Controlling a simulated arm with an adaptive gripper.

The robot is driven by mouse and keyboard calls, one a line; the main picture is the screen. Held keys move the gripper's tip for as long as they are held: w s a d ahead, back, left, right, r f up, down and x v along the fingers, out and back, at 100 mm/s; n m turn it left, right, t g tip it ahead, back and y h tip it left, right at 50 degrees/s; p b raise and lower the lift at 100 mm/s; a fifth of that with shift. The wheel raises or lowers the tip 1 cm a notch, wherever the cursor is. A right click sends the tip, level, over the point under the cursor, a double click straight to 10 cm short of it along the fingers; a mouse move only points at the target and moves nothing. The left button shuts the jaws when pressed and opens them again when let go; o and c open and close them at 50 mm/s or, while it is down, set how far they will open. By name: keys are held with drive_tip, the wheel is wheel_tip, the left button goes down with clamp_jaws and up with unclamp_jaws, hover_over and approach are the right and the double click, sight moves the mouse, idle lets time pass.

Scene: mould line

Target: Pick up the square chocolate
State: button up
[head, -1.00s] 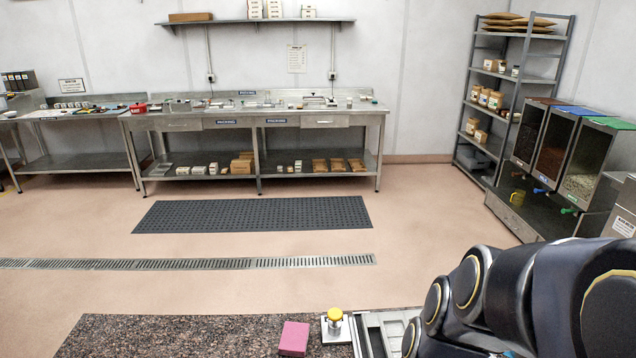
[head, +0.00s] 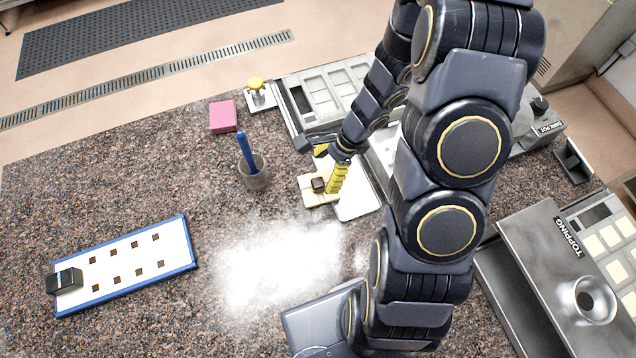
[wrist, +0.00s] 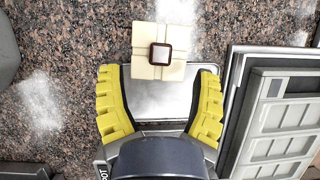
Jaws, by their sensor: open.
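The square chocolate (wrist: 160,54) is a small dark brown square with a pale top. It lies on a cream block (wrist: 143,36) marked by crossing lines. In the head view the square chocolate (head: 318,184) sits just left of my gripper (head: 327,172). In the wrist view my gripper (wrist: 158,73) has its two yellow fingers wide apart. The chocolate lies just beyond the fingertips, roughly centred between them, and nothing is held. A pale metal plate (wrist: 160,100) shows between the fingers.
A grey cup (head: 254,178) with a blue-handled tool stands left of the block. A pink block (head: 223,117) and a yellow-knobbed device (head: 257,90) are behind. A blue-rimmed white tray (head: 180,238) lies left. Moulds (head: 325,95) stand behind my arm.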

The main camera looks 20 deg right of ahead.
sight(319, 182)
drive_tip(key=shift+d+x, duration=0.15)
drive_tip(key=shift+x, duration=1.2)
drive_tip(key=shift+d+x, duration=0.15)
drive_tip(key=shift+x, duration=1.25)
drive_tip(key=shift+f, duration=0.1)
clamp_jaws()
